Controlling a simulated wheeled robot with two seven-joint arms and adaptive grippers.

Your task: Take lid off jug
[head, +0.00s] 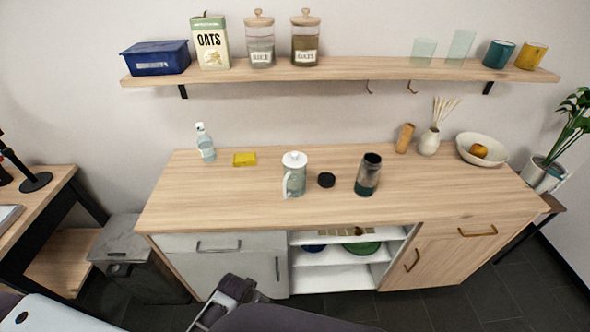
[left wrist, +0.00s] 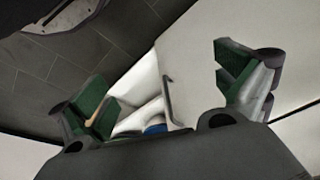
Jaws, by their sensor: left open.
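The jug (head: 295,182) is clear glass with a pale handle on its left side. It stands upright on the wooden counter, near the middle. Its white lid (head: 294,159) with a small knob sits on top. My left gripper (left wrist: 165,85) shows in the left wrist view, with its green-padded fingers wide apart and nothing between them. It faces the cabinet fronts below the counter, away from the jug, which is not in that view. In the head view dark parts of my arm cross the bottom edge, but no fingers can be made out. My right gripper is not in view.
A black round cap (head: 326,180) and dark tumbler (head: 368,174) stand right of the jug. A yellow sponge (head: 244,159) and spray bottle (head: 205,142) are left. A wall shelf (head: 375,69) hangs above. The front left counter is clear. Cabinet handles (head: 218,247) protrude below.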

